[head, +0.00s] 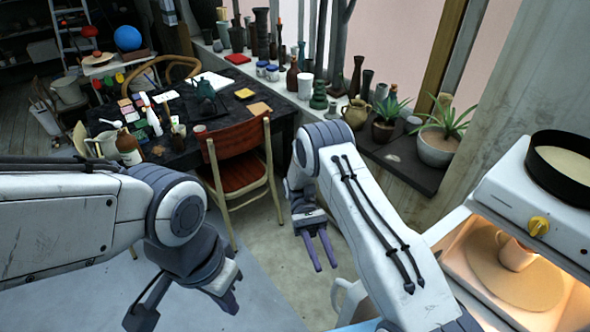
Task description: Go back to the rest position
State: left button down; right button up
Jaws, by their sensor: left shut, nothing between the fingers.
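My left gripper (230,302) is at the bottom left of the head view, pointing down over the pale grey floor. Its fingers are together and nothing is held. My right gripper (325,268) hangs in the middle of the view, over the floor. Its two purple fingers are apart, with only floor showing between them. Neither gripper touches any object.
A wooden chair (239,161) stands in front of a dark cluttered table (186,155). A sill (405,162) with pots and plants runs along the window. At right, a white machine (505,197) has a lit opening holding a cup (515,252). The floor (283,285) between is clear.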

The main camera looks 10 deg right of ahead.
jog(key=s+a+r+n+t+y, duration=0.1)
jog(key=s+a+r+n+t, duration=0.2)
jog(key=t, duration=0.6)
jog(key=s+a+r+n+t+y, duration=0.1)
jog(key=s+a+r+n+t, duration=0.2)
jog(key=s+a+r+t, duration=0.3)
jog(key=shift+s+a+r+n+t, duration=0.3)
jog(key=shift+s+r+t, duration=1.05)
jog(key=shift+r, duration=0.75)
jog(key=shift+w, duration=0.15)
